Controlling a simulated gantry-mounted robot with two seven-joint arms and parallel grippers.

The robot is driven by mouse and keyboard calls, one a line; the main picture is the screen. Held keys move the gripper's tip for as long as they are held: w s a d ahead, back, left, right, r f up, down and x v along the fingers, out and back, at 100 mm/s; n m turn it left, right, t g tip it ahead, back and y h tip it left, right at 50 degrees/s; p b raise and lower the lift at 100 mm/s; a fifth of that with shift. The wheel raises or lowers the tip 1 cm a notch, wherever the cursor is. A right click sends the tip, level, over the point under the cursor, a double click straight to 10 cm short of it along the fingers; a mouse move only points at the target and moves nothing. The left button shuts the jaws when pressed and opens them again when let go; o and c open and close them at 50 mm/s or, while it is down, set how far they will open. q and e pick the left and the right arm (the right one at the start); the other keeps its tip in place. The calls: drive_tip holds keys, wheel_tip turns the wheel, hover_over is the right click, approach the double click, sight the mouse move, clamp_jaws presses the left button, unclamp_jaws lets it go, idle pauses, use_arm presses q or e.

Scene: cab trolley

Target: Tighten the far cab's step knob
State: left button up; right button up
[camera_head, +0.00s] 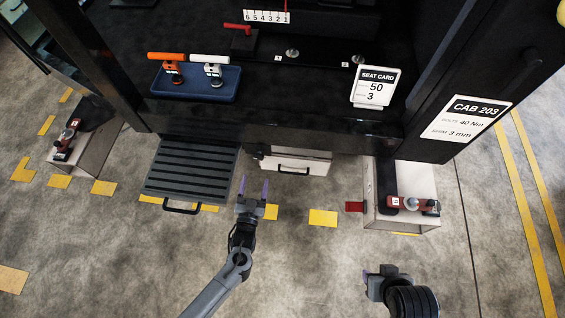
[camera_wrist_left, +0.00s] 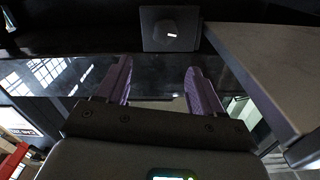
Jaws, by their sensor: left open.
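The cab (camera_head: 270,135) carries a sign reading CAB 203 (camera_head: 467,118). A dark ribbed step (camera_head: 190,168) with a handle hangs at its lower edge. A small dark knob (camera_head: 260,151) shows just right of the step. In the left wrist view a round dark knob (camera_wrist_left: 171,29) with a white mark sits on a square plate, ahead of the fingers. My left gripper (camera_head: 254,186) is open and empty below the cab edge, apart from the knob; its purple fingers also show in the wrist view (camera_wrist_left: 160,75). My right gripper (camera_head: 387,275) is at the lower right, its fingers not clear.
A white box with a handle (camera_head: 297,165) is right of the knob. A pale stand with a red-handled tool (camera_head: 424,181) is at the right, another (camera_head: 92,153) at the left. A blue tray (camera_head: 230,85) holds two tools.

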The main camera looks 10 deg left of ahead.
sight(258, 159)
use_arm(q)
drive_tip(key=w+b, duration=0.1)
drive_tip(key=w, duration=0.1)
drive_tip(key=w+a+b, duration=0.1)
drive_tip(key=w, duration=0.2)
drive_tip(key=w+f+b, duration=0.1)
drive_tip(key=w+b, duration=0.1)
drive_tip(key=w, duration=0.1)
drive_tip(key=shift+w+a+f, duration=0.1)
drive_tip(key=shift+a, duration=0.05)
drive_tip(key=shift+w, duration=0.75)
drive_tip(key=c, duration=1.1)
drive_tip(key=shift+o, duration=0.2)
